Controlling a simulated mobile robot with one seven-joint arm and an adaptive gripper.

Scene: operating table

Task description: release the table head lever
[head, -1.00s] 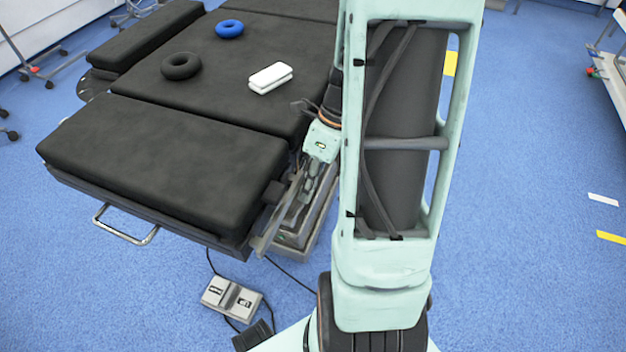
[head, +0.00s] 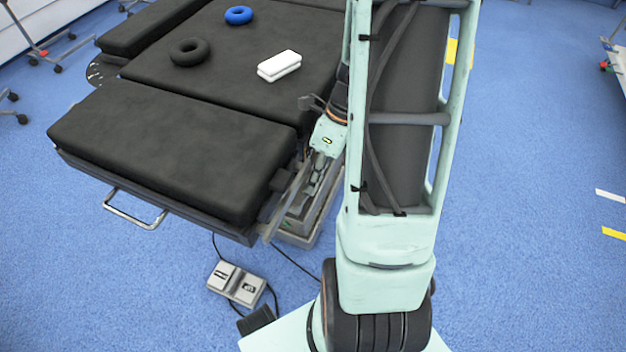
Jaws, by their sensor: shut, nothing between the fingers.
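The operating table's black padded head section (head: 175,150) lies at the near end of the table, roughly level. A bent metal loop handle (head: 135,212) sticks out below its near edge; I cannot tell whether this is the head lever. My gripper (head: 312,185) is at the right side of the head section, beside the metal side rail (head: 287,202), pointing down. It is shut, with nothing seen in it. Its fingertips are small and partly lost against the grey table base, so contact with a lever cannot be told.
A black ring (head: 189,52), a blue ring (head: 238,15) and a white block (head: 279,66) lie on the middle pads. The grey table base (head: 305,230) stands below my gripper. A foot pedal (head: 237,284) with cables lies on the floor. Blue floor is open at right.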

